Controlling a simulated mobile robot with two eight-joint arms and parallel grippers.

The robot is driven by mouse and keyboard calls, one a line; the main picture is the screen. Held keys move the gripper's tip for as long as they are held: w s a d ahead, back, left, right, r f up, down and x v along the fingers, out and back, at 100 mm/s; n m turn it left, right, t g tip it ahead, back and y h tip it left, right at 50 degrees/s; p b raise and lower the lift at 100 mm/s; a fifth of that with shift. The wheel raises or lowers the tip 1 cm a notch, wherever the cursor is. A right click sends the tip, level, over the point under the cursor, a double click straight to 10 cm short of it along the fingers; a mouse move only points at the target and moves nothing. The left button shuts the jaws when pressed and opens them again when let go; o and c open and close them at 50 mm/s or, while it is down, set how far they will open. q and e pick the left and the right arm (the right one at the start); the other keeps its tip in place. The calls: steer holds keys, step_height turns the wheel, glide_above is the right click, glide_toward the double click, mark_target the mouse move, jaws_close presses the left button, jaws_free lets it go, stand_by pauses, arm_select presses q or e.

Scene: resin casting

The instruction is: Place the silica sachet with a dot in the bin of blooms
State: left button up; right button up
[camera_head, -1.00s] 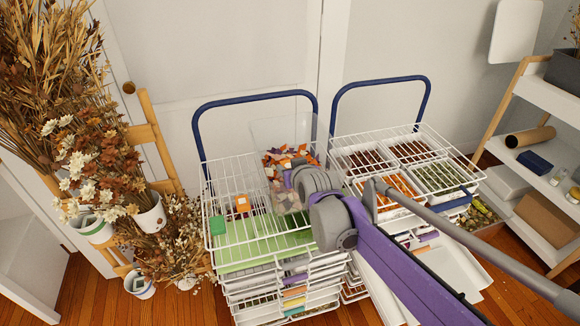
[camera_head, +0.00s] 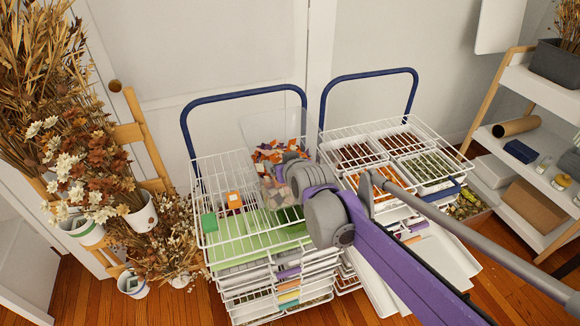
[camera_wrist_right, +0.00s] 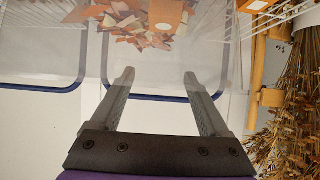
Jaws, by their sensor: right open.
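A clear bin (camera_head: 247,128) stands on the left wire rack and holds a heap of orange, white and purple pieces (camera_head: 278,151), too small to tell sachets or dots apart. The heap also shows at the top of the right wrist view (camera_wrist_right: 125,25). My right gripper (camera_wrist_right: 158,78) is open, with nothing between its fingers. In the head view it is by the bin's front, its fingertips hidden. An orange item with a pale label (camera_head: 234,201) and a green block (camera_head: 209,222) sit on the left rack. I cannot tell which container is the bin of blooms. My left gripper is not in view.
The right rack holds several trays of brown, orange (camera_head: 376,179) and green (camera_head: 424,166) bits. Dried flowers in pots (camera_head: 140,215) stand at the left. A shelf unit (camera_head: 540,95) stands at the right. Blue cart handles (camera_head: 245,91) rise behind both racks.

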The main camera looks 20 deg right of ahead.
steer(key=v, duration=1)
steer(key=s+f+g, duration=0.3)
steer(key=s+f, duration=0.6)
steer(key=s, duration=0.3)
steer(key=s+f+g, duration=0.4)
steer(key=s+f, duration=0.6)
steer(key=s, duration=0.3)
steer(key=shift+d+p, duration=0.4)
